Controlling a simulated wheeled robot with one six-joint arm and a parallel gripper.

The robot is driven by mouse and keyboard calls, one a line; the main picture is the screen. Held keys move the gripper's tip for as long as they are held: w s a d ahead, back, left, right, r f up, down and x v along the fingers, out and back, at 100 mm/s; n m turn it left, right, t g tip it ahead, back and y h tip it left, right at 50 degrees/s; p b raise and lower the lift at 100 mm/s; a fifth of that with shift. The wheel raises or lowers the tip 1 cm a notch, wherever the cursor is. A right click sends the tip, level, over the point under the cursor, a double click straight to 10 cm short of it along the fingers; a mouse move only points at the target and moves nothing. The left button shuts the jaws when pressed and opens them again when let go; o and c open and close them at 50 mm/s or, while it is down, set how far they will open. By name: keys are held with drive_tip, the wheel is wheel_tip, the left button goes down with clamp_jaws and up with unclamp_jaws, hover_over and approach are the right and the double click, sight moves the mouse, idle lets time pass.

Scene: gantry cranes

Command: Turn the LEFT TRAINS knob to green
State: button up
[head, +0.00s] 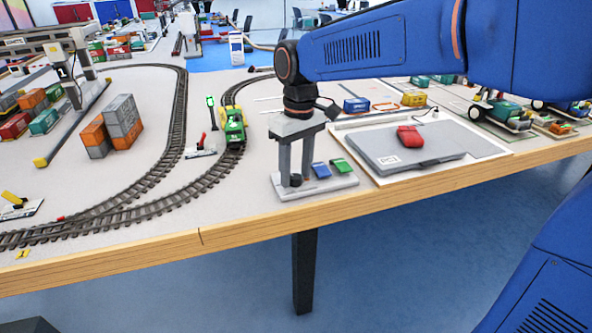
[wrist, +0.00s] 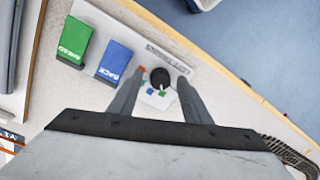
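The black round LEFT TRAINS knob (wrist: 160,77) sits on a grey panel (wrist: 205,85) in the wrist view. Small orange, green and blue marks lie around the knob on its near and left sides. I cannot tell for sure which mark it points at. My gripper (wrist: 160,79) is open, its two grey fingers pointing down with one on each side of the knob and a gap showing on both sides. In the head view my gripper (head: 296,182) hangs over the panel (head: 318,191), with the knob (head: 295,180) low between the fingers.
A blue BACK block (wrist: 114,62) and a green block (wrist: 74,41) stand left of the knob on the same panel. A grey case (head: 385,152) with a red block (head: 409,136) is to the right. Tracks (head: 178,115) and a green locomotive (head: 233,126) lie left. The table's wooden edge (head: 235,232) runs close in front.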

drive_tip(key=shift+r, duration=0.1)
wheel_tip(320, 180, up, 17)
drive_tip(key=shift+w+d, duration=0.3)
drive_tip(key=shift+d, duration=0.05)
idle(0.3)
drive_tip(key=shift+r, duration=0.1)
